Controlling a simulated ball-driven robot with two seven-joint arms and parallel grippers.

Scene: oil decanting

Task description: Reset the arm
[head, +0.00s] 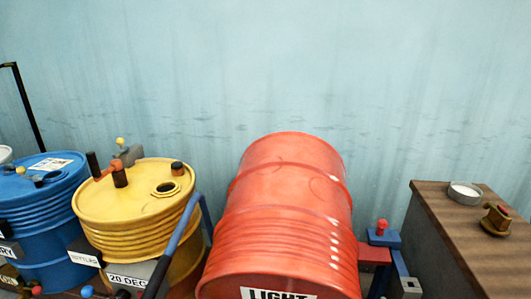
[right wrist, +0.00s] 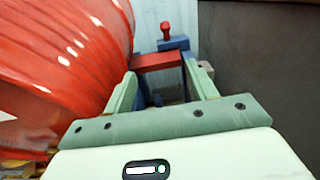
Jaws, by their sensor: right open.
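My right gripper (right wrist: 160,67) shows in the right wrist view with its two pale green fingers spread apart. No held thing shows between them. Beyond the fingers is a red bar (right wrist: 158,61), with a blue block and red knob (right wrist: 166,38) above it. I cannot tell whether the fingers touch the bar. A large red drum (right wrist: 70,60) is close on the left of the gripper. In the head view the red drum (head: 285,215) leans, with a label reading "LIGHT" at its lower end. Neither gripper can be made out in the head view.
A yellow drum (head: 125,205) and a blue drum (head: 60,220) stand at the left. Blue and red frame parts (head: 384,240) sit right of the red drum. A brown cabinet (head: 445,225) at the right bears a round dish (head: 465,192) and a brass-coloured piece (head: 496,219).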

